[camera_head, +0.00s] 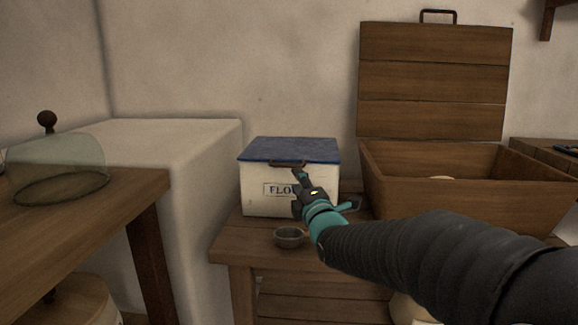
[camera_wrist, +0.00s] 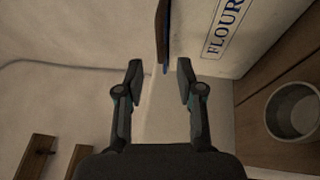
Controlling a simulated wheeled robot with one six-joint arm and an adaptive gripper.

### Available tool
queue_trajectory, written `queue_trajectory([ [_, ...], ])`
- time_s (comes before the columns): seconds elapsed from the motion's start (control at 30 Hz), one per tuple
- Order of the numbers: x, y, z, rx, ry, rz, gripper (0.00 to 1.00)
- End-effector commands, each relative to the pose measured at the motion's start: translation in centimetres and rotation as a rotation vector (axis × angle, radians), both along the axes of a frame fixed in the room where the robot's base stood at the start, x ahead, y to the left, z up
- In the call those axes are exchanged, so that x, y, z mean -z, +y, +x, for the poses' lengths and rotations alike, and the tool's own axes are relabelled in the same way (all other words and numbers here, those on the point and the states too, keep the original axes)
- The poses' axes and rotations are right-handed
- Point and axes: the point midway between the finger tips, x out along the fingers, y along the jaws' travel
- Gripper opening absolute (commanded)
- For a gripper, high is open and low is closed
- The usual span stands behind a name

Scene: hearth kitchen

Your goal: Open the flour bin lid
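The flour bin (camera_head: 262,203) is a white box with a "FLOUR" label, standing on a small wooden table. Its blue lid (camera_head: 290,149) lies shut on top. A brown handle (camera_head: 284,163) sits at the lid's front edge. My gripper (camera_head: 298,174) is in front of the bin, just below and right of the handle, and covers part of the label. In the wrist view my gripper (camera_wrist: 159,68) is open and empty. The handle (camera_wrist: 162,30) lies ahead of the gap between the fingertips, and the bin's labelled face (camera_wrist: 205,55) is at the right. I cannot tell whether a finger touches the handle.
A small grey cup (camera_head: 289,238) stands on the table (camera_head: 235,247) in front of the bin. A wooden chest (camera_head: 440,190) with its lid raised is close on the right. A pale block (camera_head: 200,150) and a wooden counter with a glass dome (camera_head: 58,170) are at left.

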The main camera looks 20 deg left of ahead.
Motion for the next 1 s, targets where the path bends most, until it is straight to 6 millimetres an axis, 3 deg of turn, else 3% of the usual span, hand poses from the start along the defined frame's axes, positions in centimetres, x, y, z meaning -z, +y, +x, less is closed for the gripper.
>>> queue_trajectory([
  [0.3, -1.0, 3.4, 4.7, 0.001, 0.001, 0.0, 0.37],
  [0.5, -1.4, 4.8, 6.6, 0.001, 0.001, 0.0, 0.37],
  [0.93, -1.5, 5.3, 7.2, 0.001, 0.002, 0.001, 0.37],
  [1.0, -1.5, 5.3, 7.2, 0.001, 0.002, 0.001, 0.22],
])
